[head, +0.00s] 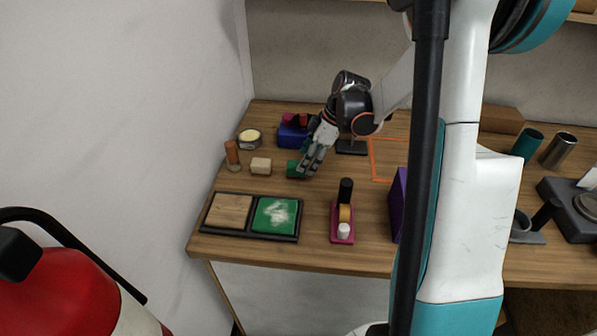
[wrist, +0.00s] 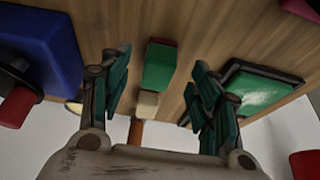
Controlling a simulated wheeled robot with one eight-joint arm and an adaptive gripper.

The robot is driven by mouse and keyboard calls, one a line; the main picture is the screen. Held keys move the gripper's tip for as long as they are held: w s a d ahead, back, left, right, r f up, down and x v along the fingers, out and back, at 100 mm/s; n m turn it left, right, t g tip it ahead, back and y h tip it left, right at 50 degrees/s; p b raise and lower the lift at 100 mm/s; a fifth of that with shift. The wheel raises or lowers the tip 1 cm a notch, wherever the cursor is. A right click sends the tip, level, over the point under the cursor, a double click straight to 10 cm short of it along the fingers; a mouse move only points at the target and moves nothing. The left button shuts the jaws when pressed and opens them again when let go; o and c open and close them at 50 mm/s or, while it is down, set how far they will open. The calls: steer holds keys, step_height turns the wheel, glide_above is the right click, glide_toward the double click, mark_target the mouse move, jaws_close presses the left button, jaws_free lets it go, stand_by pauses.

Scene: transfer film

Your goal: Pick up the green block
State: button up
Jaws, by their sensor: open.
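The green block (head: 293,168) lies on the wooden table, left of my gripper (head: 309,165) in the head view. My fingers cover part of its right side there. In the wrist view the green block (wrist: 158,68) shows in the gap between my two fingers, with a reddish edge at its top. My gripper (wrist: 161,62) is open, with a finger on each side and visible space between each finger and the block. I cannot tell whether the fingertips are at the block's height.
A cream block (head: 261,166) and an orange-brown cylinder (head: 232,154) stand left of the green block. A blue box (head: 293,135) is behind it. A black tray (head: 250,236) with wood and green pads lies in front. A pink holder (head: 342,233) stands front right.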

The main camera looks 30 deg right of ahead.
steer(key=b+x, duration=0.1)
steer(key=x, duration=0.3)
steer(key=shift+f+b, duration=0.25)
steer(key=shift+b, duration=0.05)
steer(key=shift+r, duration=0.1)
steer(key=c, duration=1.2)
steer(key=shift+o, duration=0.2)
step_height(320, 180, up, 20)
steer(key=p, duration=0.6)
steer(key=shift+o, duration=0.8)
steer(key=shift+a, duration=0.15)
